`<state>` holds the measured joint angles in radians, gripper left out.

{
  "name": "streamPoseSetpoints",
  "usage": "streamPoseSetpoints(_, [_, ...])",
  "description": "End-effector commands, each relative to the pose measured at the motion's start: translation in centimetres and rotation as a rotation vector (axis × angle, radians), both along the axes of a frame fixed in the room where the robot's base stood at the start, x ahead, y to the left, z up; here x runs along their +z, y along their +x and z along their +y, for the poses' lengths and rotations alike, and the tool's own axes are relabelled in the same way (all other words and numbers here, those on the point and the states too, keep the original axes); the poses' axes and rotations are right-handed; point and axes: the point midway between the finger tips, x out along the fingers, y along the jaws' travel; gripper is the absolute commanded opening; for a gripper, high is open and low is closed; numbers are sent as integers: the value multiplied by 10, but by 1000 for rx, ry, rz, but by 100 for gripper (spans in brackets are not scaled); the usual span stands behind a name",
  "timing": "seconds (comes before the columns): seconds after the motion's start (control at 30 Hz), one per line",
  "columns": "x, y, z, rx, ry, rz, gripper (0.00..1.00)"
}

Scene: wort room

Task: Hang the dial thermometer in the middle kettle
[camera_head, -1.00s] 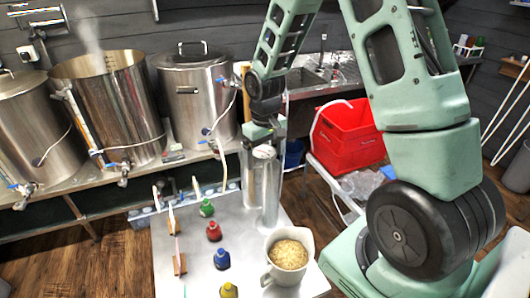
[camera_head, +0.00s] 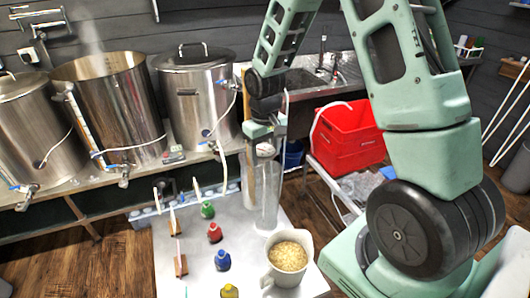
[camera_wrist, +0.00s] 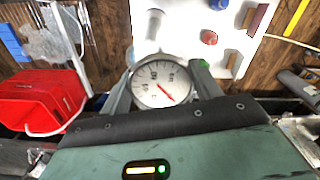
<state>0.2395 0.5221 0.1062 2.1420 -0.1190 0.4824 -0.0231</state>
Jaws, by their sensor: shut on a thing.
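The dial thermometer (camera_head: 266,149) is held in my gripper (camera_head: 263,130), just above a tall clear cylinder (camera_head: 268,195) on the white table. Its round white face with a red needle fills the space between the fingers in the wrist view (camera_wrist: 158,82). Its stem is not clearly visible. The middle kettle (camera_head: 120,108) is the open steel one at the left, with steam rising from it. My gripper is to the right of it, beyond the lidded right kettle (camera_head: 198,100). The left kettle (camera_head: 38,130) is also lidded.
A jug of grain (camera_head: 289,257) and several small coloured bottles (camera_head: 222,260) stand on the white table (camera_head: 190,240). A red crate (camera_head: 345,138) is at the right. Hoses and taps line the kettle fronts. The air above the open kettle is clear apart from steam.

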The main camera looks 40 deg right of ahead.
Motion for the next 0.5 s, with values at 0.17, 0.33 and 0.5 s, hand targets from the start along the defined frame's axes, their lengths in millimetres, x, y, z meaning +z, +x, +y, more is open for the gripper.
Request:
streamPoseSetpoints(0.17, [13,0,0,0,0,-1,36])
streamPoseSetpoints(0.33, [23,0,0,0,0,-1,36])
streamPoseSetpoints(0.5, [33,0,0,0,0,-1,36])
